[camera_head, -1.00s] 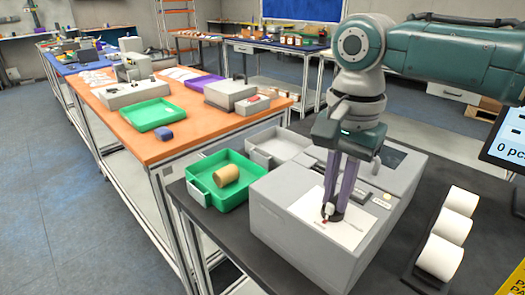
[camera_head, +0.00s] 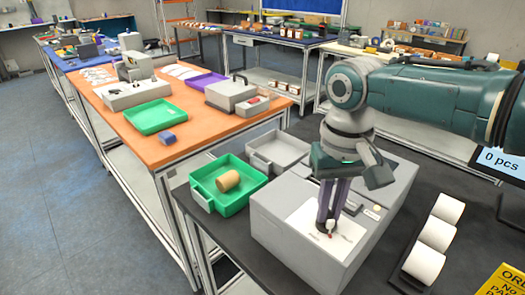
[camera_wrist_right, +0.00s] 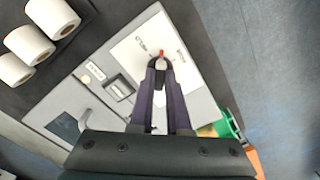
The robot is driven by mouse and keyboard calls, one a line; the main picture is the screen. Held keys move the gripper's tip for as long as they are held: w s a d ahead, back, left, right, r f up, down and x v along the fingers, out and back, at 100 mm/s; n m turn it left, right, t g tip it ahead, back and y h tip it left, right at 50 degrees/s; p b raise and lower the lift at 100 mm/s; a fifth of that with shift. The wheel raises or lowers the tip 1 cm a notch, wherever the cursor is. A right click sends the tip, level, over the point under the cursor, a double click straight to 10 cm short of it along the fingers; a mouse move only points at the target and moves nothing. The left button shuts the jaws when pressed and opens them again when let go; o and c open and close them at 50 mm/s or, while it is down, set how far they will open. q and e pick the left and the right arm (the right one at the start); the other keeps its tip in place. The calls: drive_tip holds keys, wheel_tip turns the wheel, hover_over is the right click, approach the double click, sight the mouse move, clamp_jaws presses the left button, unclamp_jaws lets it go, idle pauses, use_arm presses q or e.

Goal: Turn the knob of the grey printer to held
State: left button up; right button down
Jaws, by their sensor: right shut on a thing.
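The grey printer (camera_head: 282,235) stands on the dark table, with a white label plate (camera_head: 345,238) on its top. A small knob (camera_wrist_right: 160,63) with a red mark sits on that plate; small print beside it is too small to read. My right gripper (camera_head: 328,222) points down at the plate. Its purple fingers are closed around the knob, which also shows at the fingertips in the head view (camera_head: 331,228). The fingers hide part of the knob. The left gripper is in no view.
A screen (camera_head: 500,161) reads "0 pcs".

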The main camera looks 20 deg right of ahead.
sight(329, 213)
drive_tip(key=n, duration=0.3)
drive_tip(key=shift+n, duration=0.4)
drive_tip(key=shift+n+p, duration=0.35)
drive_tip(key=shift+n, duration=1.85)
drive_tip(key=c, duration=0.9)
unclamp_jaws()
wheel_tip(329, 213, up, 10)
drive_tip(key=shift+p, duration=0.8)
